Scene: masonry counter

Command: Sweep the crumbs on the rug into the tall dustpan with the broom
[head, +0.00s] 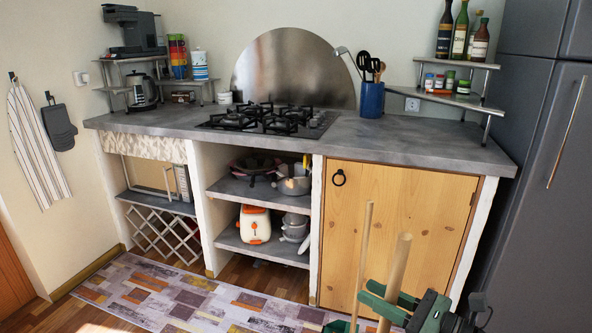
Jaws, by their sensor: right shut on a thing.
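My right gripper (383,300), with green fingers, is at the bottom right, shut on an upright, slightly tilted wooden handle, which I take for the broom (398,262). The broom's lower end is out of frame. The patterned rug (140,285) lies on the floor along the counter. I cannot make out crumbs on it.
The masonry counter (160,121) with a gas hob (270,120) runs behind the rug. Its open shelves hold pots and a toaster (254,224). A wooden cupboard door (395,215) is shut behind the handles. A dark fridge (545,170) stands at right.

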